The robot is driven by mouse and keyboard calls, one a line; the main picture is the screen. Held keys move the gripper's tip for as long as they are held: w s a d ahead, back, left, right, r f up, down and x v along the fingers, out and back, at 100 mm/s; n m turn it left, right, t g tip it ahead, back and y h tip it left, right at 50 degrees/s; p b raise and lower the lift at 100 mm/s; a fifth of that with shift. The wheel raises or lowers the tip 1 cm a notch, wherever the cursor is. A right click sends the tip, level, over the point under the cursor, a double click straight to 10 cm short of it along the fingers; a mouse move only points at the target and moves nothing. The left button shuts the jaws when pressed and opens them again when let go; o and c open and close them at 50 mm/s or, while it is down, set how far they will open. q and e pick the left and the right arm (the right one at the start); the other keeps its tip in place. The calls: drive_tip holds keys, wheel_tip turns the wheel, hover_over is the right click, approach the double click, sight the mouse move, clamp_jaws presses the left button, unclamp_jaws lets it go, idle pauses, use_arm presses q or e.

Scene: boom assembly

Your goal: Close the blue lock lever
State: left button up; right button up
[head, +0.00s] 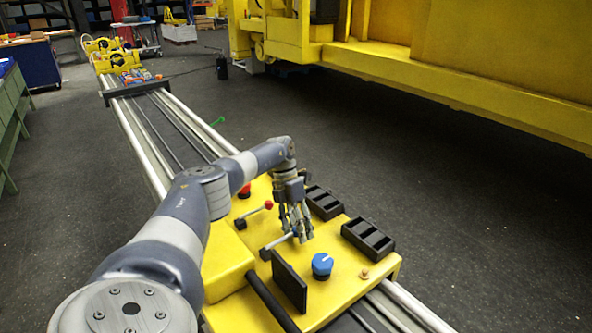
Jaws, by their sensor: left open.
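My left gripper (299,236) points down over the yellow control panel (345,288), with its fingers apart. A lock lever (279,242) has a dark base and a thin light rod that runs up and right to the fingertips. A second lever with a red ball tip (268,205) stands further back on the panel. My right gripper is not in view.
Black slotted blocks (368,239) line the panel's right side. A red button (244,190) is behind. Long rails (165,130) run away; yellow machinery (470,75) stands right.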

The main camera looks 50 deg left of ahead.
use_arm(q)
drive_tip(key=v, duration=1.1)
drive_tip(key=shift+r, duration=0.35)
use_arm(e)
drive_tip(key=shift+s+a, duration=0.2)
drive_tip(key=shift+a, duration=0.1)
use_arm(q)
drive_tip(key=shift+a, duration=0.15)
